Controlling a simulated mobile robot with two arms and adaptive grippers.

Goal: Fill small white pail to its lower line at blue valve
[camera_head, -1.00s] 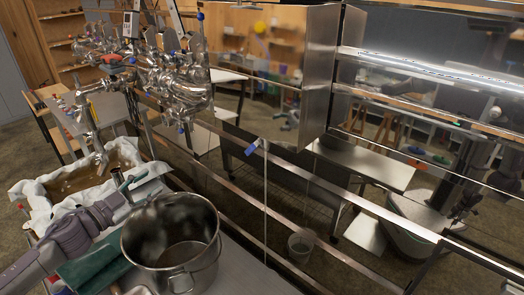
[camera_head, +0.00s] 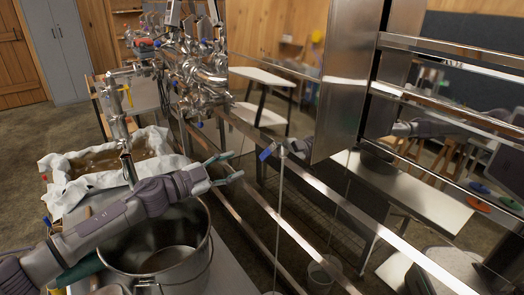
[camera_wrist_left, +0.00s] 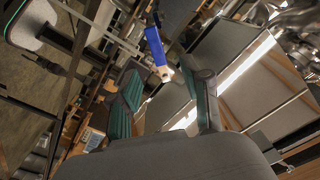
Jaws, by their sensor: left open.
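The blue valve handle (camera_head: 266,153) sits at the end of a small fitting on the upper steel rail. It also shows in the wrist view (camera_wrist_left: 155,46), just beyond my fingers. A thin pale vertical line runs down below the fitting; I cannot tell if it is liquid or a tube. My left gripper (camera_head: 232,168) is open and empty, left of the handle and apart from it. In the wrist view its fingers (camera_wrist_left: 166,95) are spread. A small pale pail-like container (camera_head: 322,272) shows low behind the rails; its fill lines cannot be made out.
A large steel pot (camera_head: 195,270) stands below my left arm. A cloth-lined tub (camera_head: 52,165) of brown liquid is at left. Shiny pipework (camera_head: 200,75) stands behind my gripper. Steel rails (camera_head: 345,203) cross the right side, and the panels there look reflective.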

